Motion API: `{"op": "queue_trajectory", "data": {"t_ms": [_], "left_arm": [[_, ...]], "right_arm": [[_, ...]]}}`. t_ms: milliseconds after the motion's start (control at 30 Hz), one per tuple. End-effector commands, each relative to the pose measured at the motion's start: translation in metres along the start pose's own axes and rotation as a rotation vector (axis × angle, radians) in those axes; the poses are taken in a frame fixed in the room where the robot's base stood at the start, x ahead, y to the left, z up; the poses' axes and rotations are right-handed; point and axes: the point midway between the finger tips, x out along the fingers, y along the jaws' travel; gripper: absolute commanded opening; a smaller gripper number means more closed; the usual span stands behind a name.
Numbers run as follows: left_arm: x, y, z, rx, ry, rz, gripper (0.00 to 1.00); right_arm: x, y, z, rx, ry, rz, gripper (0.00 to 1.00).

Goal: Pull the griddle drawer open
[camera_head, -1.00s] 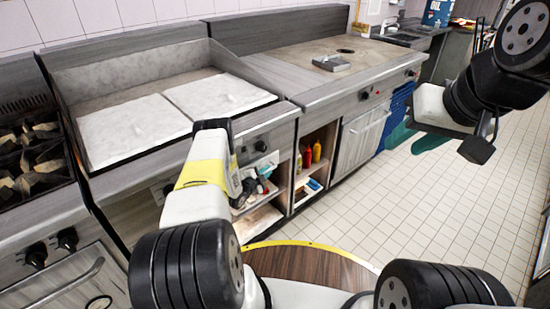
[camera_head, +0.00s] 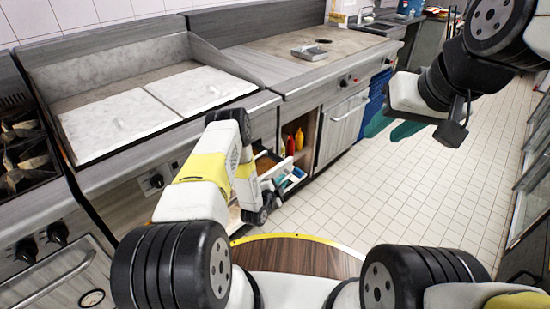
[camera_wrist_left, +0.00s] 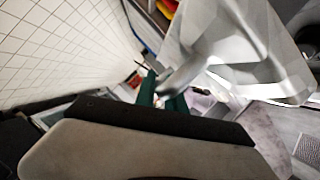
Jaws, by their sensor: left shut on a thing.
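The griddle (camera_head: 120,122), with two pale plates on top, stands at the left in the head view. Below its front panel, at the right end, an open drawer (camera_head: 268,182) with small items inside shows partly behind my left arm. My left gripper's fingers are hidden behind its own wrist in the head view. In the left wrist view its dark green fingers (camera_wrist_left: 163,96) are shut at a blurred grey bar that looks like the drawer handle (camera_wrist_left: 182,76). My right gripper (camera_head: 393,127) hangs over the floor at the right, its teal fingers apart and empty.
A shelf with red (camera_head: 299,139) and yellow bottles stands right of the drawer. A burner range (camera_head: 22,150) is at the far left. The tiled floor (camera_head: 400,190) at the right is clear.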

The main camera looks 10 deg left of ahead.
Motion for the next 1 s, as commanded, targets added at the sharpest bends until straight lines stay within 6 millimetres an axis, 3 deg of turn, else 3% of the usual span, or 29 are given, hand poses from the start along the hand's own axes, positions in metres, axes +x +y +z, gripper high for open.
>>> {"op": "queue_trajectory", "data": {"t_ms": [200,400,600,1000], "left_arm": [[-0.017,0.031,-0.038,0.001,0.0,0.006,0.0],[-0.027,0.046,-0.06,0.002,-0.001,0.002,0.0],[-0.032,0.054,-0.071,0.001,-0.002,0.002,0.0],[-0.033,0.056,-0.073,0.001,-0.003,0.0,0.0]], "right_arm": [[0.0,0.0,0.0,0.0,0.0,0.0,0.36],[0.0,0.0,0.0,0.0,0.0,0.0,0.36],[0.0,0.0,0.0,0.0,0.0,0.0,0.36],[0.0,0.0,0.0,0.0,0.0,0.0,0.36]]}}
